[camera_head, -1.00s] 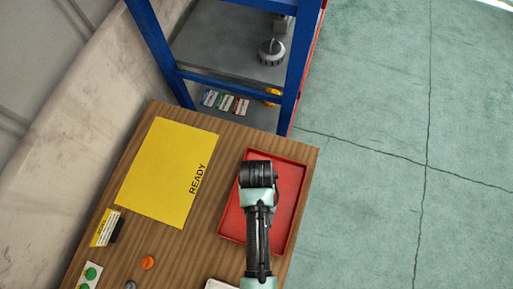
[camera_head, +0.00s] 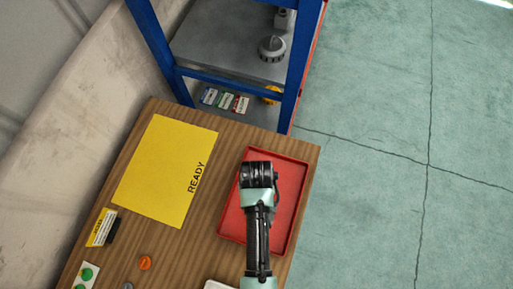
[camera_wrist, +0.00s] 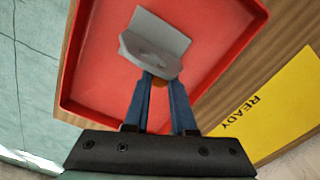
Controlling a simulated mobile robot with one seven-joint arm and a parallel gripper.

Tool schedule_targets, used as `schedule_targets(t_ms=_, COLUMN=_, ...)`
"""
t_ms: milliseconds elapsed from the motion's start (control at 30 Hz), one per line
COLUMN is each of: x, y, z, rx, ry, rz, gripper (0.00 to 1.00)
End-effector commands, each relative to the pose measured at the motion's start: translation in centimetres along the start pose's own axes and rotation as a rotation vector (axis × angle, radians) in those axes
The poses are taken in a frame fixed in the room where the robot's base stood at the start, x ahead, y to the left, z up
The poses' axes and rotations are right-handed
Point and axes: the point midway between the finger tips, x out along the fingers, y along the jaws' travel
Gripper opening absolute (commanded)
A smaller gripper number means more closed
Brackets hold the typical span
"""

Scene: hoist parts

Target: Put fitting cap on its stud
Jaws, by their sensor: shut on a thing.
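My gripper (camera_wrist: 160,92) shows in the wrist view with its two blue fingers close together over the red tray (camera_wrist: 95,70). At the fingertips is a grey angled part (camera_wrist: 150,45) with a rounded plate and an upright plate. A small orange-brown bit (camera_wrist: 158,82) shows between the fingers just below it. I cannot tell whether this grey part is the fitting cap. In the head view my arm hides the fingers and the held part; the red tray (camera_head: 233,222) lies under it. No stud can be made out with certainty.
A yellow READY sheet (camera_head: 160,170) lies left of the tray on the wooden table (camera_head: 185,250). An orange round piece (camera_head: 146,263) and a grey one (camera_head: 128,286) lie near the front. A blue-framed shelf (camera_head: 155,50) behind holds a grey ribbed round part (camera_head: 272,48).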

Motion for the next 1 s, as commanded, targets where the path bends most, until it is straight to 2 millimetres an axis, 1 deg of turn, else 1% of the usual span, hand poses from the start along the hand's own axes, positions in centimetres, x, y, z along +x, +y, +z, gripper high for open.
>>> schedule_targets(t_ms=267, x=0.47, y=0.0, z=-0.04, rx=0.0, ry=0.0, rz=0.0, gripper=0.0)
schedule_targets(t_ms=1000, x=0.98, y=-0.01, z=-0.04, rx=0.0, ry=0.001, rz=0.0, gripper=0.0)
